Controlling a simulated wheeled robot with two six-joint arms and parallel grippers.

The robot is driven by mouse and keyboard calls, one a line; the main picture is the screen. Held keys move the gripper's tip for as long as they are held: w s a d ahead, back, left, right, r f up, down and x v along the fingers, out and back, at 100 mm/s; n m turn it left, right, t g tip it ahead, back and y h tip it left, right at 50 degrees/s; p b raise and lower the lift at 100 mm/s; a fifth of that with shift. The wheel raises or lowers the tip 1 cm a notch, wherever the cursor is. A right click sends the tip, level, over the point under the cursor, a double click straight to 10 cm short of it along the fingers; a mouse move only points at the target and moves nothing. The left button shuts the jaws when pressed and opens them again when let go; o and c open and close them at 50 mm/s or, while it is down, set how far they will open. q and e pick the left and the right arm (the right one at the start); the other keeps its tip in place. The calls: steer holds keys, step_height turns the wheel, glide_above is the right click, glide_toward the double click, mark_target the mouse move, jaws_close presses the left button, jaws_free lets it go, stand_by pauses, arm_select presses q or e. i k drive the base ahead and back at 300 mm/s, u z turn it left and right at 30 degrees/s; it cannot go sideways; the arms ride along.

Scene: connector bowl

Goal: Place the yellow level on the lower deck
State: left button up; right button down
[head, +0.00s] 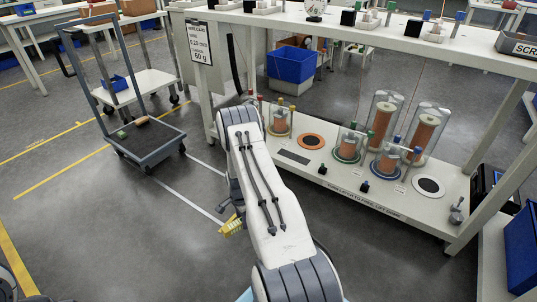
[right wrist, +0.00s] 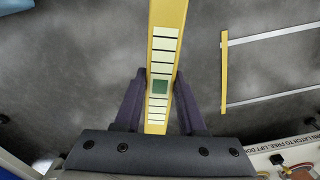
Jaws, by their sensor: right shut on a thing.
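The yellow level (right wrist: 165,25) is a long bar with a row of pale panels and one green one. It runs between the dark fingers of my right gripper (right wrist: 158,75) in the right wrist view, and the gripper is shut on it. In the head view the level (head: 232,225) shows only in part beside my right arm, above open floor; the arm hides much of the gripper (head: 229,212). A grey cart with a low dark deck (head: 158,146) stands at the left, apart from the gripper. A green item and a brown item lie on that deck. My left gripper is not seen.
The white bench's lower shelf (head: 300,176), with glass domes and copper-coloured spools, is at the right. A clipboard sign (head: 200,43) hangs at its left end. A blue bin (head: 291,65) is behind. The cart's tall handle (head: 97,50) rises at its left. Floor between cart and gripper is clear.

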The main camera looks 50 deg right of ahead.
mark_target(294, 157)
steer(key=u, duration=0.25)
steer(key=i, duration=1.6)
steer(key=z, duration=0.25)
steer(key=i, duration=1)
steer(key=z, duration=1.6)
steer(key=i, duration=0.75)
steer(key=z, duration=0.7)
steer(key=i, duration=0.5)
steer(key=u, duration=0.05)
